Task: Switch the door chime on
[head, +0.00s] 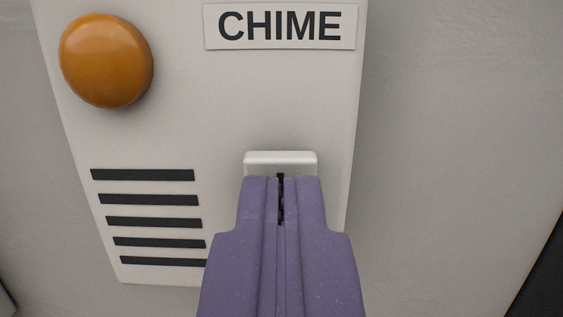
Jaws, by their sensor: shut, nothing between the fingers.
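The chime box (210,90) is a pale panel on a grey wall, with a label reading CHIME (280,26) at its top right. A white switch (280,160) sticks out at the lower right of the box. My purple gripper (281,182) is shut and empty, its tips at the lower edge of the switch. I cannot tell whether they touch it. The gripper hides the lower part of the switch and the box below it. A round orange button or lamp (106,61) sits at the box's upper left. It does not clearly look lit.
Several dark slots (150,200) lie at the lower left of the box. The grey wall (450,120) is bare to the right. A dark edge (545,275) shows at the bottom right corner.

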